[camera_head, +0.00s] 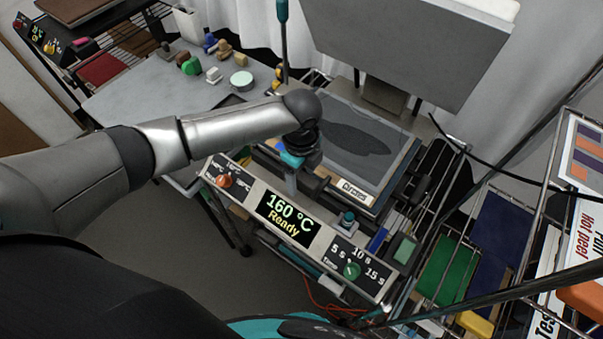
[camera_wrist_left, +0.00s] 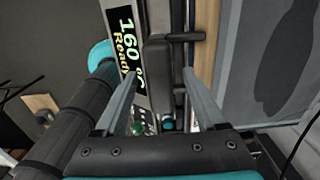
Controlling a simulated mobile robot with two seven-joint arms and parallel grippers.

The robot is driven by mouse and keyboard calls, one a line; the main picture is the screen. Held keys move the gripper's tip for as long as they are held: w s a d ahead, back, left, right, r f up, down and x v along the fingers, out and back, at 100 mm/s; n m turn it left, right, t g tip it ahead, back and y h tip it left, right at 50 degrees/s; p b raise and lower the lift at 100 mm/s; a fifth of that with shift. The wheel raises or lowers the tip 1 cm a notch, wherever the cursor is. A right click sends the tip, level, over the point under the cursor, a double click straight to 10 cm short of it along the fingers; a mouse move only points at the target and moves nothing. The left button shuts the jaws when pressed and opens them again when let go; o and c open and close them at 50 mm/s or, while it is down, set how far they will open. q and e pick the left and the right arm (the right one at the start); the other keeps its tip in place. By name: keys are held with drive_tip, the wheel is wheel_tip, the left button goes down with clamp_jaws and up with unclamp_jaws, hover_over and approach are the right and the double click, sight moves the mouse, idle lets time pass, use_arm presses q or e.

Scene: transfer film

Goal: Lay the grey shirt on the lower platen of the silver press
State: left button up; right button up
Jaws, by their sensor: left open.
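The silver press has its upper platen (camera_head: 400,45) raised. Its lower platen (camera_head: 375,190) is covered by a flat grey layer (camera_head: 340,120) with a dark oval patch or shadow on it. I cannot tell whether this layer is the grey shirt or the platen's own pad. It also shows at the right of the left wrist view (camera_wrist_left: 235,70). My left gripper (camera_head: 291,187) points down at the press's front edge, between the layer and the control panel. Its two fingers are apart in the left wrist view (camera_wrist_left: 160,85), with a dark bar beyond them. My right gripper is out of view.
The control panel (camera_head: 290,222) reads 160 °C Ready and has knobs at both ends. A grey table (camera_head: 150,95) with small coloured objects stands at the left. A wire rack (camera_head: 480,240) with coloured sheets is at the right. A black cable crosses the right side.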

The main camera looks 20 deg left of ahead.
use_arm(q)
wheel_tip(320, 180, up, 15)
drive_tip(key=shift+r, duration=0.15)
idle(0.4)
idle(1.1)
